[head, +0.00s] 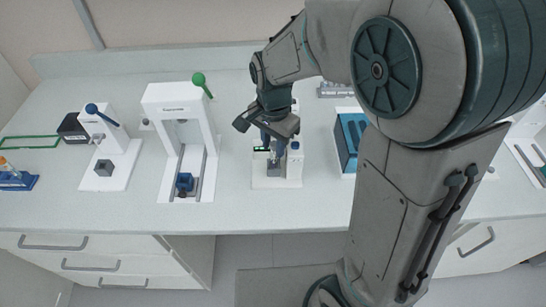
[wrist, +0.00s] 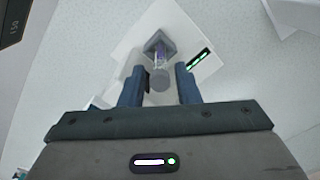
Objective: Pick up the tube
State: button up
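A clear tube with purplish content (wrist: 158,58) and a greyish round end stands in a grey holder (wrist: 153,42) on a white device. In the wrist view my gripper (wrist: 160,74) is open, with one blue finger on each side of the tube's near end. Gaps show between the tube and both fingers. In the head view my gripper (head: 272,138) is above the white device (head: 290,181), and its fingers hide most of the tube. Another tube with an orange top (head: 4,162) is in a blue rack (head: 18,182) at the far left.
A white press-like frame with a green-knobbed lever (head: 199,80) stands left of the device. A blue box-shaped rack (head: 350,135) is close on the right. A white unit with a blue lever (head: 103,115) and a green outline (head: 30,142) are further left. Bare counter lies between them.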

notch_tip(320, 180, down, 2)
jog(key=shift+f, duration=0.1)
jog(key=c, duration=0.6)
jog(key=shift+o, duration=0.2)
notch_tip(320, 180, up, 10)
jog(key=shift+r+b, duration=0.1)
jog(key=shift+b, duration=0.3)
jog(key=shift+f+b, duration=3.4)
jog(key=shift+f, duration=1.4)
